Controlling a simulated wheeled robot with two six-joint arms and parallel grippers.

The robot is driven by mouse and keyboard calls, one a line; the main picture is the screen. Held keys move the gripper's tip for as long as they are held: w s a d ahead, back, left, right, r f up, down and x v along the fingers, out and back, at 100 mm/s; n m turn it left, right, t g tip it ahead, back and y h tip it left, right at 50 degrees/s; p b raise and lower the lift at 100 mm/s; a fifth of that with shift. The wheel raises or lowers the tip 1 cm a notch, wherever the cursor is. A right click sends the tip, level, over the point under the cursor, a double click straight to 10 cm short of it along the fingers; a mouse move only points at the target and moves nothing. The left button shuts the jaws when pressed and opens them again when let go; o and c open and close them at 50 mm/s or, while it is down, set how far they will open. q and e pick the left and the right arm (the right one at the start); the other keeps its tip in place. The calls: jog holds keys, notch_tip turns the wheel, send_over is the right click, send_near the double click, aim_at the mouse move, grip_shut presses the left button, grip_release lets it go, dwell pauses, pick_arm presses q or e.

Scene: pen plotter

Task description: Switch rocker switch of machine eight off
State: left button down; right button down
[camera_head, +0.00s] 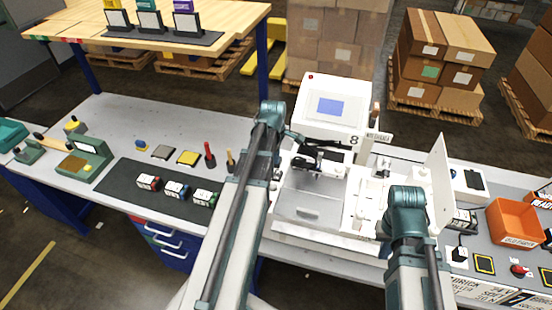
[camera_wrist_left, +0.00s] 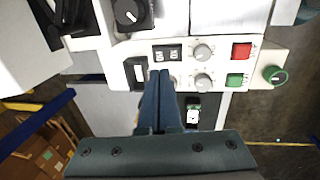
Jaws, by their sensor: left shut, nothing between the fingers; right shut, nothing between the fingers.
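Machine eight (camera_head: 336,104) is a white plotter with a blue screen and an "8" label, in the middle of the head view. In the left wrist view a black-framed rocker switch (camera_wrist_left: 137,73) with a pale middle sits on its white control panel. My left gripper (camera_wrist_left: 160,76) is shut and empty, its fingertips just to the right of the switch in the picture. I cannot tell whether they touch the panel. Which way the rocker is tipped is unclear. In the head view my left arm reaches the machine from the left. My right arm stands at the right; its fingers are not visible.
Beside the switch are a small display (camera_wrist_left: 167,53), grey knobs (camera_wrist_left: 203,52), a red button (camera_wrist_left: 241,51) and a green button (camera_wrist_left: 236,79). A dark mat (camera_head: 120,187) lies at the left.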

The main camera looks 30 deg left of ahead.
aim_at(278, 173)
pick_arm(q)
jog(key=f+b, duration=0.1)
jog(key=f, duration=0.1)
jog(key=f+b, duration=0.2)
jog(key=w+f+b, duration=0.1)
jog(key=f+b, duration=0.1)
jog(key=shift+a+f, duration=0.1)
jog(key=shift+f, duration=0.1)
jog(key=shift+f, duration=0.1)
jog(key=shift+w+f+b, duration=0.1)
jog(key=shift+f+b, duration=0.05)
jog(key=shift+b, duration=0.3)
jog(key=shift+s, duration=0.2)
jog(key=shift+s+d, duration=0.2)
jog(key=shift+s, duration=0.5)
jog(key=shift+w+r+p, duration=0.1)
jog(key=shift+r+p, duration=0.15)
jog(key=shift+p, duration=0.05)
